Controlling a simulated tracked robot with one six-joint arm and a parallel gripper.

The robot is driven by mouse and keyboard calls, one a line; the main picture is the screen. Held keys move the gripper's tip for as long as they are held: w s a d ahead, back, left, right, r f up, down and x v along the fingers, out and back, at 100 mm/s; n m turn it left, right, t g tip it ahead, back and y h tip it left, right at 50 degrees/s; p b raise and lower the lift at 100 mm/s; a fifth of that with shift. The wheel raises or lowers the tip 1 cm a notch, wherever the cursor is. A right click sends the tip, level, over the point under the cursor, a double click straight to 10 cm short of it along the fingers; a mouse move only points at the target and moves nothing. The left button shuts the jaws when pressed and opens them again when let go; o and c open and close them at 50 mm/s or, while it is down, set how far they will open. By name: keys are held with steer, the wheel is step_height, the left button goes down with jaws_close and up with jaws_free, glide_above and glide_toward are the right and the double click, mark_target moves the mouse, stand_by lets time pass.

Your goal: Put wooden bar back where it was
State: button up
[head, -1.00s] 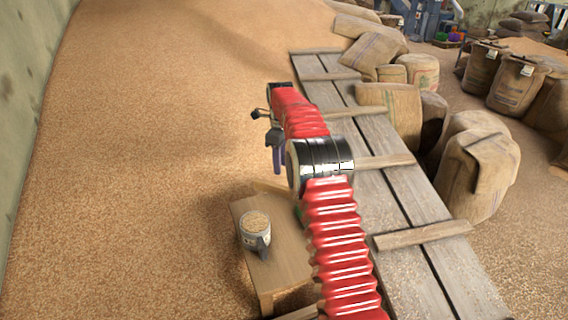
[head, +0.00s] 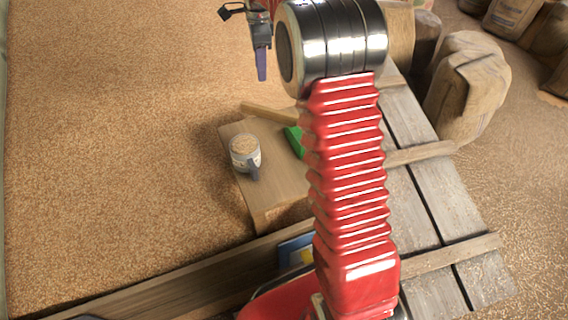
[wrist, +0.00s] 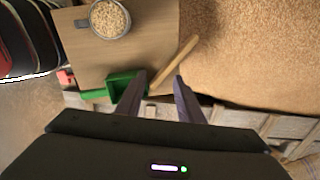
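A slim, light wooden bar (head: 268,115) lies at the far edge of a small wooden table, partly beyond the tabletop over the grain. In the wrist view the bar (wrist: 182,57) runs slanting, its lower end showing between my fingers in the picture. My gripper (head: 262,78) hangs fingers down above the grain, beyond the table. In the wrist view my gripper (wrist: 160,76) has its two fingers apart with nothing held. I cannot tell the exact height between fingers and bar. My arm hides part of the bar's right side in the head view.
A mug of grain (head: 245,152) stands on the small table (head: 245,190). A green tray-like object (wrist: 124,86) sits at the table's edge, by the bar. A plank walkway (head: 440,200) and sacks (head: 470,85) are to the right. Open grain spreads left.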

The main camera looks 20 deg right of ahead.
steer(key=s+a+r+n+t, duration=0.1)
steer(key=s+a+r+n, duration=0.3)
steer(key=s, duration=0.5)
steer(key=s+a+r+n+t, duration=0.1)
steer(key=s+a+r+n, duration=0.1)
steer(key=s+r+n, duration=0.6)
steer(key=s+a+f+n+t, duration=0.1)
steer(key=s+f+n, duration=0.3)
steer(key=s, duration=0.7)
steer(key=s+a+f+n+t, duration=0.1)
steer(key=s+f+n, duration=0.3)
steer(key=s, duration=0.6)
steer(key=shift+s+a+f+n, duration=0.3)
steer(key=shift+s+a+f, duration=0.1)
steer(key=shift+a, duration=0.4)
